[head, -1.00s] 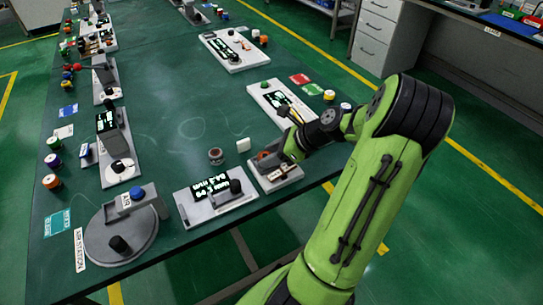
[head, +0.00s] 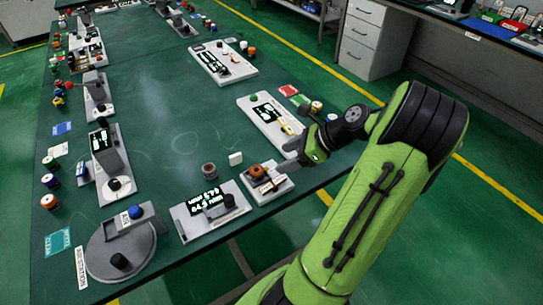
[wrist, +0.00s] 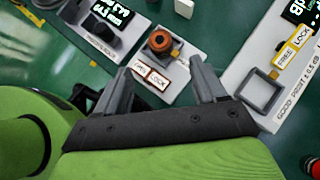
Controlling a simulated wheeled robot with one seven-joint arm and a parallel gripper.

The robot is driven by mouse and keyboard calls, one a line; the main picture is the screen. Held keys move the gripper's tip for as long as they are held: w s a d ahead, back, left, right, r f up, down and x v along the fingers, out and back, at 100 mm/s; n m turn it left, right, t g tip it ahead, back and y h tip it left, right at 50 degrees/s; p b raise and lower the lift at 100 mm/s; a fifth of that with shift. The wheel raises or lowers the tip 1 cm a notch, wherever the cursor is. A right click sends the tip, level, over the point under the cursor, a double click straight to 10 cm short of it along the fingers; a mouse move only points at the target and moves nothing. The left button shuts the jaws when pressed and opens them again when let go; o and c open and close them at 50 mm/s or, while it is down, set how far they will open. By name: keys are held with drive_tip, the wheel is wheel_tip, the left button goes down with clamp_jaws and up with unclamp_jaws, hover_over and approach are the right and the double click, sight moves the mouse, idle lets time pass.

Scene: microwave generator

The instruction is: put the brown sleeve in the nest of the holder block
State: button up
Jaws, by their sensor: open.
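The brown sleeve (head: 257,170) stands upright at the back left of the small white holder block (head: 274,190). In the wrist view the sleeve (wrist: 161,42) shows as an orange-brown ring with a dark middle, over the block's nest. The nest is mostly hidden under it, so its seating depth is unclear. My gripper (head: 293,154) is open and empty, beside the block on its right. In the wrist view the gripper (wrist: 160,65) has its two fingers wide apart, with the sleeve beyond the fingertips and apart from them. The holder block (wrist: 182,73) carries two small labels.
A grey unit with a lit display (head: 203,197) stands left of the block. A dark round piece (head: 209,170) and a white cube (head: 236,159) stand behind it. A long white fixture (head: 268,122) lies behind my gripper. The table's middle is clear.

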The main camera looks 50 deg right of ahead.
drive_tip(key=w+a+r+n+g+h, duration=0.1)
drive_tip(key=a+r+n+g+h, duration=0.2)
drive_tip(key=a+n, duration=0.55)
drive_tip(key=w+a+r+n+g, duration=0.2)
drive_tip(key=a+r+n, duration=0.2)
drive_tip(key=a+n, duration=0.4)
drive_tip(key=s+a+r+n+t+h, duration=0.1)
drive_tip(key=s+a+r+n, duration=0.3)
drive_tip(key=s+a+n, duration=0.6)
drive_tip(key=a+n+t, duration=0.1)
drive_tip(key=n, duration=0.2)
drive_tip(key=shift+s+n+h, duration=0.3)
drive_tip(key=shift+n, duration=0.05)
